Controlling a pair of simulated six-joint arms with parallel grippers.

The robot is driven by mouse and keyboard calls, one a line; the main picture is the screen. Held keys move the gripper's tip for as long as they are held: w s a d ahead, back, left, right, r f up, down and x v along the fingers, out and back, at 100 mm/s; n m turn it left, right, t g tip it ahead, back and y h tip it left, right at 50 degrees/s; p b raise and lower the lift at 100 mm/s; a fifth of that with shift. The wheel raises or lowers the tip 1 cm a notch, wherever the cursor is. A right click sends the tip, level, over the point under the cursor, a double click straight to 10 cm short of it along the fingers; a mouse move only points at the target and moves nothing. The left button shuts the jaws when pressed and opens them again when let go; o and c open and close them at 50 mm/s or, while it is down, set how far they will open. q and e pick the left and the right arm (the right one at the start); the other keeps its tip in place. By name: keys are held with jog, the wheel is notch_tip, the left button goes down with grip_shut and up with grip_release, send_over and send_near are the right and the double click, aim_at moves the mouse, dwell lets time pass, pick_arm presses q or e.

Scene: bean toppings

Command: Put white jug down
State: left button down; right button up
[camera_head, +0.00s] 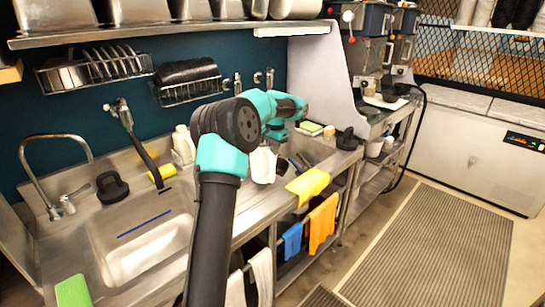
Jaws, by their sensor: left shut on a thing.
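A white jug (263,166) hangs below the teal end of my left arm, over the front part of the steel counter beside the right sink. My left gripper (272,142) is shut on it. The fingertips are small and mostly hidden by the arm, so the exact grip is unclear. I cannot tell whether the jug's base touches the counter. My right gripper is not in view.
A steel sink (140,245) lies left of my arm. A white bottle (183,145) stands at the back wall. A yellow cloth (308,185) drapes over the counter's front edge. A black object (348,139) sits at the right end.

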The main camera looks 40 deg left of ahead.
pick_arm(q)
jog(key=shift+f, duration=1.45)
jog(key=c, duration=1.2)
grip_release()
jog(key=r, duration=1.2)
jog(key=shift+w+d+r, duration=0.1)
jog(key=shift+w+d, duration=0.15)
jog(key=shift+w, duration=0.1)
